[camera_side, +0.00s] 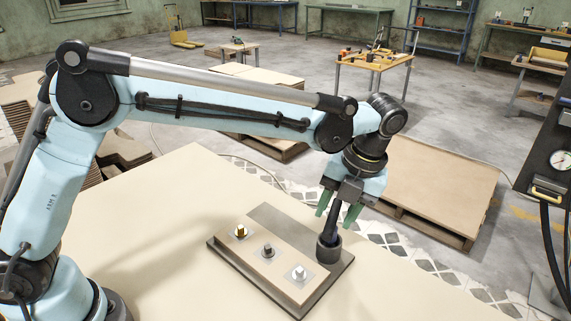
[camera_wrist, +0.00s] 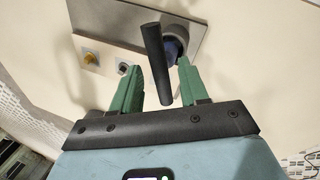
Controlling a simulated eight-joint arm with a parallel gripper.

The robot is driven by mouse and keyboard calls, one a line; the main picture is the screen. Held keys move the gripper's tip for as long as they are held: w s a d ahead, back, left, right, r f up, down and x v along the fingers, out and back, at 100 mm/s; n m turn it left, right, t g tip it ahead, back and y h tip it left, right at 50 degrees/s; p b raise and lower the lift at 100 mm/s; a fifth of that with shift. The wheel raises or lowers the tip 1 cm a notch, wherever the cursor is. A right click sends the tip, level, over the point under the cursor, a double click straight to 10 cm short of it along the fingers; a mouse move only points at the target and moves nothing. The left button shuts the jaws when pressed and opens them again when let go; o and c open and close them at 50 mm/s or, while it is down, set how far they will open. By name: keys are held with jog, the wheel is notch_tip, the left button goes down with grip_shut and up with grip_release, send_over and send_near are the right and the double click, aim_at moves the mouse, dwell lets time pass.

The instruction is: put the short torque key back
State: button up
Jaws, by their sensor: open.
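The short torque key (camera_side: 333,223) is dark, with a bar-like handle, and stands near upright. Its lower end appears to sit in the round dark holder (camera_side: 328,250) at the right of the base plate. My gripper (camera_side: 338,210) is above the holder with its green fingers apart, one on either side of the key. In the wrist view the black key handle (camera_wrist: 156,70) lies between the fingertips of my gripper (camera_wrist: 159,68), with gaps visible on both sides. The holder (camera_wrist: 180,38) shows behind it, with a bluish part inside. How deep the key sits is hidden.
The base plate (camera_side: 262,214) carries a raised block with a brass fitting (camera_side: 240,231), a dark grey fitting (camera_side: 267,251) and a silver fitting (camera_side: 299,273). The pale board around it is clear. A stack of boards on a pallet (camera_side: 435,190) lies behind. A gauge panel (camera_side: 550,150) stands at the right.

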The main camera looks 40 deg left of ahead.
jog(key=v, duration=1.2)
jog(key=a+r+n+t+h, duration=0.2)
jog(key=a+n, duration=0.5)
jog(key=n, duration=0.1)
jog(key=s+a+f+n+t, duration=0.3)
jog(key=s+a+f+n, duration=0.2)
jog(key=n, duration=0.6)
jog(key=s+a+f+n+t, duration=0.3)
jog(key=s+a+f+n, duration=0.2)
jog(key=s+a+n, duration=0.3)
jog(key=a+n, duration=0.2)
jog(key=n, duration=0.2)
jog(key=shift+s+f+n+h, duration=0.25)
jog(key=shift+s+n+h, duration=0.05)
jog(key=shift+s+h, duration=0.1)
